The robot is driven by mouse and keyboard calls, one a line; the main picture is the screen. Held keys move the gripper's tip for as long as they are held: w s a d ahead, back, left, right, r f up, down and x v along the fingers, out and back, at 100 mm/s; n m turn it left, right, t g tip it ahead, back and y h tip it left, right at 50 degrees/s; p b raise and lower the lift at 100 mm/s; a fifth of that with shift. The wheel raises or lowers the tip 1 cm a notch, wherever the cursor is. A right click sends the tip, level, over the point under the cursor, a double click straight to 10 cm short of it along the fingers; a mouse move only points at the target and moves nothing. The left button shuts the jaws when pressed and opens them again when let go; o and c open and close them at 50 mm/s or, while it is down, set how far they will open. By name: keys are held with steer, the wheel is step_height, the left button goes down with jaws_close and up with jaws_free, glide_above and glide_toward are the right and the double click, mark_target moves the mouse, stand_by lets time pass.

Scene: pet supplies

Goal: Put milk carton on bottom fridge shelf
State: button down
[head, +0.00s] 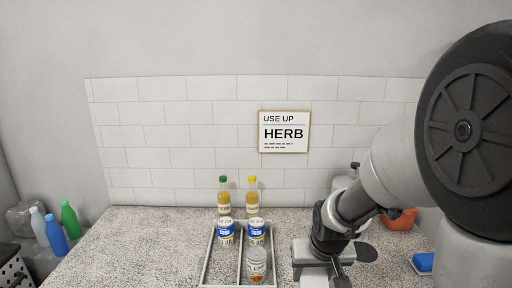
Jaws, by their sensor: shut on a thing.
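My gripper (322,277) is at the bottom edge of the head view, right of the metal tray, pointing down over the counter. Its hand shows as a pale grey block, and the fingertips are cut off by the frame's lower edge. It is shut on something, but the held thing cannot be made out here. No milk carton can be clearly seen. The fridge and its bottom shelf are not in view.
The speckled counter (130,245) is clear at left. A divided metal tray (207,262) holds blue-labelled cans (226,234) and a jar (256,266); two bottles (223,197) stand at its back. An orange bowl (401,220) and blue sponge (424,263) are at right.

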steer(key=f+p, duration=0.1)
steer(key=f, duration=0.1)
steer(key=s+f, duration=0.1)
steer(key=f, duration=0.2)
steer(key=shift+s+p, duration=0.15)
steer(key=shift+p, duration=0.2)
